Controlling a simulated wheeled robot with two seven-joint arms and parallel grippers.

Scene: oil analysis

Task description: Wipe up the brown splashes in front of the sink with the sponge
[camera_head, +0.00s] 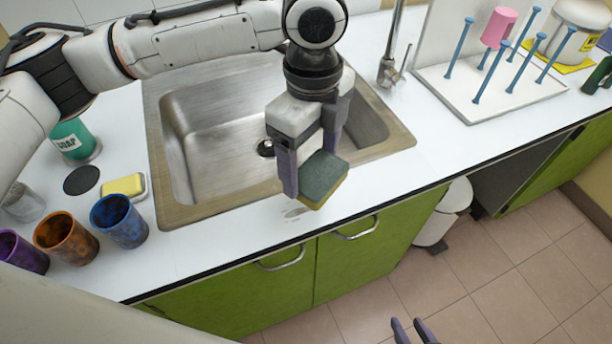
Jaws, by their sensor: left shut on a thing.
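The sponge (322,178) has a dark green side and a yellow side. My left gripper (305,180) is shut on it and holds it tilted over the front rim of the steel sink (225,202). Faint brown-grey splashes (297,212) show on the white counter in front of the sink, just below the gripper. I cannot tell whether the sponge touches the counter; part of the splashes may be hidden behind it. My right gripper (415,330) shows only its fingertips at the bottom edge, over the floor, apart and with nothing seen between them.
Purple, orange and blue cups (119,221) stand left of the sink, near a yellow sponge or soap piece (123,186) and a green soap container (74,140). The faucet (391,65) is behind right. A peg rack (490,98) stands at right. The counter right of the splashes is clear.

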